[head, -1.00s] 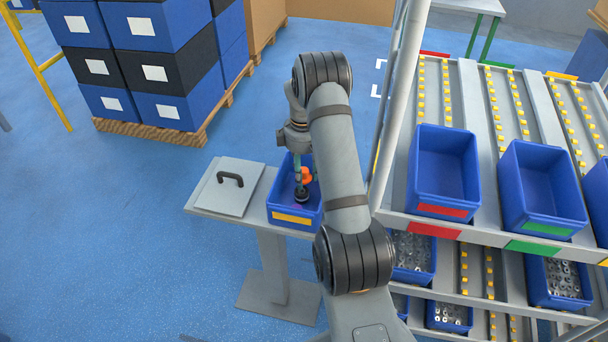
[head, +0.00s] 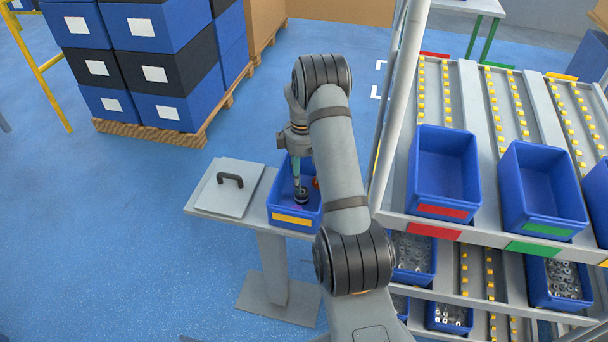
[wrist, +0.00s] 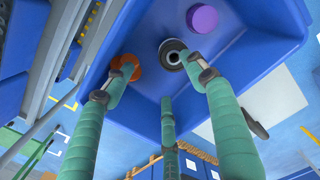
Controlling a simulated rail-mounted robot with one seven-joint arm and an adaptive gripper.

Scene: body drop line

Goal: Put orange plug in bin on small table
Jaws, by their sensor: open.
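The orange plug (wrist: 124,67) lies in the blue bin (head: 289,208) on the small table (head: 256,210). In the head view only a sliver of the plug (head: 316,183) shows beside my arm. My gripper (head: 298,182) is open and reaches down into the bin. In the wrist view my gripper (wrist: 163,76) has its green fingers spread, with one fingertip overlapping the plug; I cannot tell whether they touch. A black ring-shaped part (head: 301,195) and a purple disc (wrist: 202,18) also lie in the bin.
A grey plate with a black handle (head: 229,182) lies on the table left of the bin. A roller rack with blue bins (head: 442,180) and an upright post (head: 397,100) stands close on the right. Stacked crates (head: 160,70) stand behind left.

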